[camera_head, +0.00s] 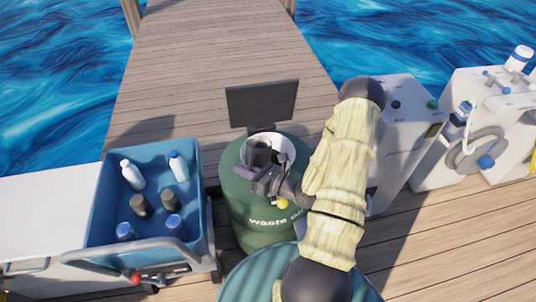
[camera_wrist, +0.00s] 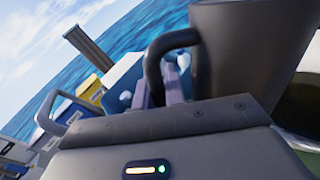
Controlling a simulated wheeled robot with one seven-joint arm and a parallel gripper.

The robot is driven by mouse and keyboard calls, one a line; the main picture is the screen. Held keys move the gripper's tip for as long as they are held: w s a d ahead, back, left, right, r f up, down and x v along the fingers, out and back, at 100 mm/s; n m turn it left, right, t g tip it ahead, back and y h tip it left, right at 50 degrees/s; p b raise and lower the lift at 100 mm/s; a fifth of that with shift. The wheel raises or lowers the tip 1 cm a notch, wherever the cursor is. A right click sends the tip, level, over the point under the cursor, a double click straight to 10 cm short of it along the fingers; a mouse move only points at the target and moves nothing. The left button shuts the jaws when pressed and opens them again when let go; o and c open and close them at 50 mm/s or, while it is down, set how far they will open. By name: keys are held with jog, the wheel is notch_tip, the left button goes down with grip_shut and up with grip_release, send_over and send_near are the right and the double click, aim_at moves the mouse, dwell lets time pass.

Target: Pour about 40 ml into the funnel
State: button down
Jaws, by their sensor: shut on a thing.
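A dark grey jug (camera_head: 259,154) is over the white round opening (camera_head: 287,148) on top of the green waste oil drum (camera_head: 241,205). I cannot tell whether that white rim is the funnel. My gripper (camera_head: 270,176) is shut on the jug's handle, just in front of the opening. In the wrist view the jug (camera_wrist: 240,50) fills the upper right, and its looped handle (camera_wrist: 157,55) is between my gripper's fingers (camera_wrist: 173,82). The jug's inside and any liquid are hidden; I see no stream. I cannot tell exactly how far the jug is tilted.
A dark raised lid (camera_head: 262,104) stands behind the opening. A blue cart (camera_head: 97,215) with several bottles is at left. White cabinets (camera_head: 405,125) stand at right. The wooden dock (camera_head: 210,70) is clear behind, with water on both sides.

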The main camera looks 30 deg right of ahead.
jog(key=shift+s+a+f+n+t+b, duration=0.1)
jog(key=shift+s+a+f+n+b, duration=0.2)
jog(key=shift+n+b, duration=0.3)
jog(key=shift+s+a+f+n+t+b, duration=0.1)
jog(key=shift+s+a+f+n+b, duration=0.25)
jog(key=shift+n, duration=0.45)
jog(key=shift+s+a+f+n+t+b, duration=0.15)
jog(key=shift+f+n+b, duration=0.3)
jog(key=shift+n, duration=0.25)
jog(key=shift+w+r, duration=0.1)
